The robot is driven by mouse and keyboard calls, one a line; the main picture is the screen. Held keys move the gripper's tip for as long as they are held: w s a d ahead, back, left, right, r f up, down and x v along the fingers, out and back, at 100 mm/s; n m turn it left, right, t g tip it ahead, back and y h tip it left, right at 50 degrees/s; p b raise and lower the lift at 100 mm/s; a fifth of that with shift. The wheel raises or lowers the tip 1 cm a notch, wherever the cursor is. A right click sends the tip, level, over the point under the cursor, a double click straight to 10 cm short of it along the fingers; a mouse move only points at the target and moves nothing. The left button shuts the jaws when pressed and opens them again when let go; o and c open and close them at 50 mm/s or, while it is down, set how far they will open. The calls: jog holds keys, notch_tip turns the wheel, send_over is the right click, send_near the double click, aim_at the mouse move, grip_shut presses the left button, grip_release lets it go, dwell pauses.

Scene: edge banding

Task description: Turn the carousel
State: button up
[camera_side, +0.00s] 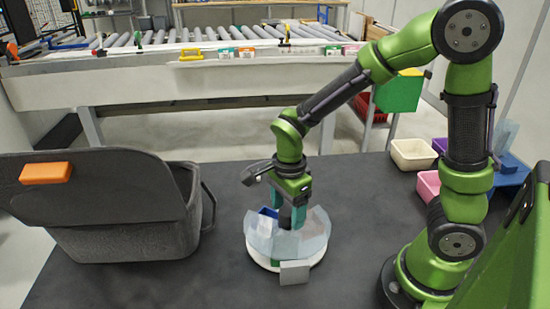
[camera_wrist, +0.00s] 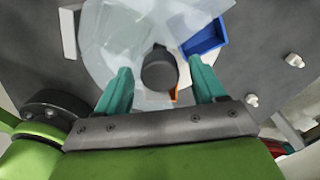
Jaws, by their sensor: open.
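The carousel (camera_side: 262,255) is a round white base with clear, pale panels standing around it, on the dark table. In the wrist view its clear panels (camera_wrist: 115,35) fan out around a dark round knob (camera_wrist: 159,70) at the centre. My gripper (camera_side: 286,210) points down over the carousel's middle. In the wrist view its two teal fingers (camera_wrist: 162,84) are apart, one on each side of the knob, with a gap to it. A blue bin (camera_wrist: 206,38) sits on the carousel and partly shows in the side view. An orange piece shows behind the knob.
A grey tub (camera_side: 130,235) with a raised dark lid and orange handle (camera_side: 46,173) stands at the left. A small white plate (camera_side: 294,272) stands at the carousel's front. Cream (camera_side: 413,154) and pink (camera_side: 428,186) bins sit at the right. Open table lies between tub and carousel.

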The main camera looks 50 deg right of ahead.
jog(key=n, duration=0.5)
jog(key=shift+n, duration=0.3)
jog(key=n, duration=1.5)
jog(key=shift+r+n, duration=0.25)
jog(key=shift+n, duration=0.25)
notch_tip(320, 180, up, 16)
jog(key=s+d+m+t+y, duration=0.1)
jog(key=s+m+t+y, duration=0.1)
jog(key=s+m+t, duration=0.2)
jog(key=shift+s+d+f+t, duration=0.15)
jog(key=shift+s+t, duration=1.45)
